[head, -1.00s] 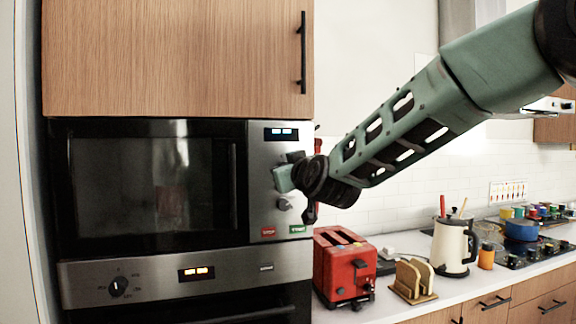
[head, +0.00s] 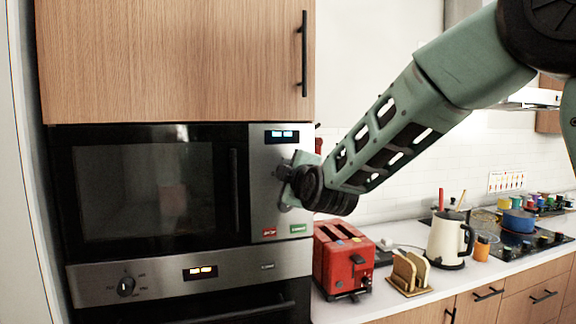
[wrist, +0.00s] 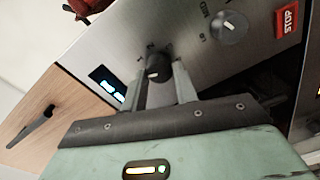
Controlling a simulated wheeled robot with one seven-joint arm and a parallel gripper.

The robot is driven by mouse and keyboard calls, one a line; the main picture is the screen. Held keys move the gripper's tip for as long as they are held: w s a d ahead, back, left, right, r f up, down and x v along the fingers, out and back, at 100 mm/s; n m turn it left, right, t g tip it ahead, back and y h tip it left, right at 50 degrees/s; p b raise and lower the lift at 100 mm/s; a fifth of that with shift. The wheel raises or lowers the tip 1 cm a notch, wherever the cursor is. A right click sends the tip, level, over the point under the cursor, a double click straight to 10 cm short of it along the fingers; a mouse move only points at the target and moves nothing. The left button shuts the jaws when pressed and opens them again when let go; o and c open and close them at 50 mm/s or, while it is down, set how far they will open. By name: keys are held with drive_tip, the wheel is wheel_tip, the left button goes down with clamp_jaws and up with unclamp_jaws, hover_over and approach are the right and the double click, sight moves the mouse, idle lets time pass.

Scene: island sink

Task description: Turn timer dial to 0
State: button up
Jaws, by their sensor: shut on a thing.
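The microwave's silver control panel (head: 283,215) is at the right of its dark door. In the wrist view, a black upper dial (wrist: 157,68) with a white pointer mark is near the lit display (wrist: 107,85). My gripper (wrist: 156,90) has one finger on each side of this dial and is shut on it. A second, greyish dial (wrist: 230,27) with printed labels is farther along, beside the red STOP button (wrist: 288,20), apart from my gripper. In the head view my gripper (head: 284,175) hides the upper dial. I cannot read which dial is the timer or its setting.
An oven panel with a knob (head: 126,287) is below the microwave. A red toaster (head: 343,262), a toast rack (head: 409,272) and a cream kettle (head: 449,240) stand on the counter at right. A wooden cabinet (head: 170,60) is above.

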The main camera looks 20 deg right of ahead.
drive_tip(key=shift+n+p, duration=1.1)
drive_tip(key=shift+n, duration=0.8)
drive_tip(key=shift+f, duration=0.1)
drive_tip(key=o, duration=1)
drive_tip(key=shift+s, duration=0.1)
drive_tip(key=s+b, duration=0.1)
drive_tip(key=s, duration=0.4)
drive_tip(key=s+b, duration=0.1)
drive_tip(key=s, duration=0.5)
drive_tip(key=s+b, duration=0.1)
drive_tip(key=s, duration=0.5)
drive_tip(key=shift+s+d+r, duration=0.1)
drive_tip(key=shift+d+r, duration=0.05)
drive_tip(key=shift+r, duration=0.25)
